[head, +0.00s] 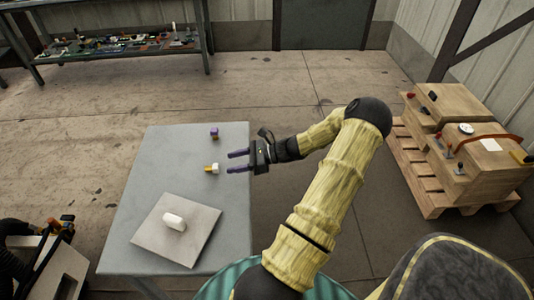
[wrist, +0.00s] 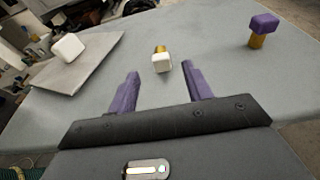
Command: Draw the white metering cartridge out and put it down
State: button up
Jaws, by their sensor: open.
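A small piece with a white head and a brass end, which looks like the white metering cartridge (head: 215,168), lies on the grey table, white end toward my gripper. In the wrist view the cartridge (wrist: 162,64) is just beyond the fingertips, roughly centred between them. My gripper (head: 229,162) is open and empty at the table's right edge, pointing left. Its two purple fingers (wrist: 161,76) touch nothing. A larger white rounded block (head: 174,221) rests on a pale square plate (head: 150,236); the block (wrist: 70,47) also shows in the wrist view.
A purple-headed brass piece (head: 214,132) stands farther back on the grey table (head: 165,150), to the right in the wrist view (wrist: 263,26). Wooden crates (head: 465,150) on a pallet stand at the right, and a shelf (head: 110,50) at the back left.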

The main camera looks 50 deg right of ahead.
jog(key=v, duration=1.2)
jog(key=shift+p, duration=0.4)
dwell(0.3)
